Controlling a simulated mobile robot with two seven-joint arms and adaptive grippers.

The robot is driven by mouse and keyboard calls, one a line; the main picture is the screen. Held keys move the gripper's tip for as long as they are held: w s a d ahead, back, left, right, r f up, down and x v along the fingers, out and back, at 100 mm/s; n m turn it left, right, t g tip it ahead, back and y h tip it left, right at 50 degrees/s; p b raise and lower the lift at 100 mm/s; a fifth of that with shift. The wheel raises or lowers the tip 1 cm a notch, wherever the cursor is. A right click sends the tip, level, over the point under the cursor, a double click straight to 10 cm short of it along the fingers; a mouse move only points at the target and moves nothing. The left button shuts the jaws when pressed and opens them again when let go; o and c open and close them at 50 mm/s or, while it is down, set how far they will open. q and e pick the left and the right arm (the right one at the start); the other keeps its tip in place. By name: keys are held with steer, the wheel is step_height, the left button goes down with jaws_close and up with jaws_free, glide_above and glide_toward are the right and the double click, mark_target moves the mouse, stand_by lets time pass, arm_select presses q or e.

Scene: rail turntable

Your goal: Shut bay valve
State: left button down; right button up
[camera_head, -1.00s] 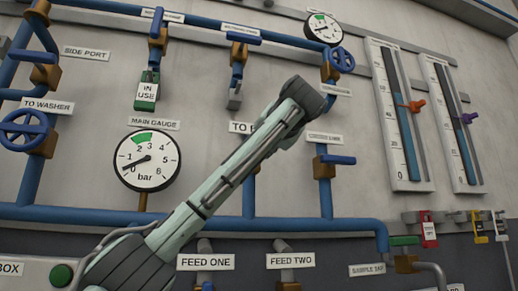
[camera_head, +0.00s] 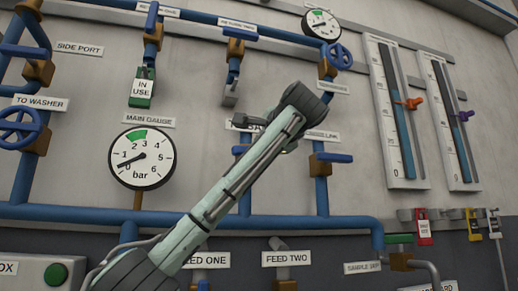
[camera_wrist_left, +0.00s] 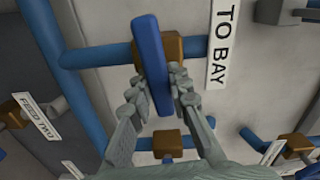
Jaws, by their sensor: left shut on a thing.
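The bay valve has a brass body (camera_wrist_left: 184,46) and a blue lever (camera_wrist_left: 151,55) beside the TO BAY sign (camera_wrist_left: 222,45). In the left wrist view the lever lies crosswise to its blue pipe (camera_wrist_left: 100,54). My left gripper (camera_wrist_left: 158,85) has its fingers on either side of the lever and is shut on it. My right gripper is not in view.
Another blue-lever valve (camera_head: 322,158) sits close right of my wrist. The main gauge (camera_head: 141,158) has its needle near zero. FEED ONE and FEED TWO (camera_head: 288,258) signs are below.

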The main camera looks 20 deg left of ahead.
arm_select(q)
steer(key=shift+d+f+m, duration=0.1)
steer(key=shift+f+m, duration=0.1)
steer(key=shift+m, duration=0.6)
steer(key=c, duration=1.4)
jaws_free()
steer(key=v, duration=1.2)
